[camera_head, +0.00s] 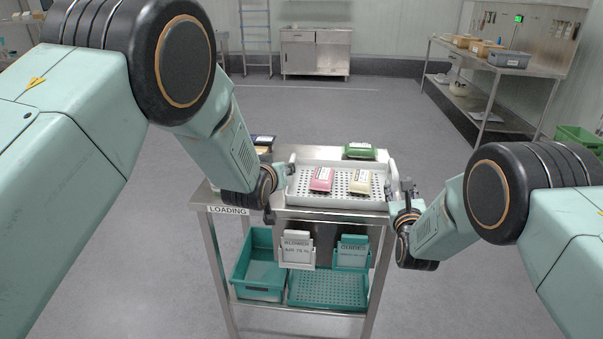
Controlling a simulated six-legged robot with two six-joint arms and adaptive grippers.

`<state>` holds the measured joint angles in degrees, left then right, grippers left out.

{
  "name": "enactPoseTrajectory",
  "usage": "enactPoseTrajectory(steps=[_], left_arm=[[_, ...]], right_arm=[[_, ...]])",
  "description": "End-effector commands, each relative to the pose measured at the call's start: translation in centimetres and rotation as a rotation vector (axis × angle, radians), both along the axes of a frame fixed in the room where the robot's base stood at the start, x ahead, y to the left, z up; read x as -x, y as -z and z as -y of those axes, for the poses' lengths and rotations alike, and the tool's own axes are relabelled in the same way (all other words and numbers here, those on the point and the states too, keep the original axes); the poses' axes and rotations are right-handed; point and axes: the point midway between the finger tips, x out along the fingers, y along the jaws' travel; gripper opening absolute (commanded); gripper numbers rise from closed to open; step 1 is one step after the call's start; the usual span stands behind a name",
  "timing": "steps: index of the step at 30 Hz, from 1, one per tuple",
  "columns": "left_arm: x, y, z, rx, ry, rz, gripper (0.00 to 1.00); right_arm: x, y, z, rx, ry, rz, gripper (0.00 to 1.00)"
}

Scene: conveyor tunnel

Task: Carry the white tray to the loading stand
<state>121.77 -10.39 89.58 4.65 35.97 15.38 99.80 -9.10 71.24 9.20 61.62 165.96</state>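The white tray (336,202) is level over the top of the loading stand (228,210), which bears a LOADING label. I cannot tell whether the tray rests on the top or is just above it. A pink pack (321,180) and a pale yellow pack (360,182) lie in the tray on its perforated floor. My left gripper (283,177) is at the tray's left end, partly hidden by its own wrist. My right gripper (401,189) is at the tray's right end, its dark fingers by the end wall. The finger gaps are too small to judge.
A green pack (360,151) and a dark pack (263,141) lie at the back of the stand. A steel shelf (504,66) with boxes stands at the right wall. Open floor surrounds the stand.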

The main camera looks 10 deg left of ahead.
Motion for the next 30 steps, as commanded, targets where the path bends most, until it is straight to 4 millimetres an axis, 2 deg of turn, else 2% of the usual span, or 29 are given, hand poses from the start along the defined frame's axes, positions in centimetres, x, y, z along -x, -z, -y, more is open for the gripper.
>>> enactPoseTrajectory(steps=[6, 12, 25, 30], left_arm=[[0.0, 0.0, 0.0, 0.000, 0.000, 0.000, 0.37], [0.0, 0.0, 0.0, 0.000, 0.000, 0.000, 0.37], [0.0, 0.0, 0.0, -0.001, 0.000, 0.000, 0.37], [0.0, 0.0, 0.0, -0.017, 0.008, 0.003, 0.37]], right_arm=[[2.5, 0.0, 0.0, 0.001, -0.001, -0.001, 0.37], [3.8, 0.0, 0.1, 0.000, 0.000, 0.000, 0.37], [4.1, -0.1, 0.1, 0.012, 0.000, 0.001, 0.37], [4.1, 0.3, 0.0, 0.199, -0.003, -0.011, 0.37]])
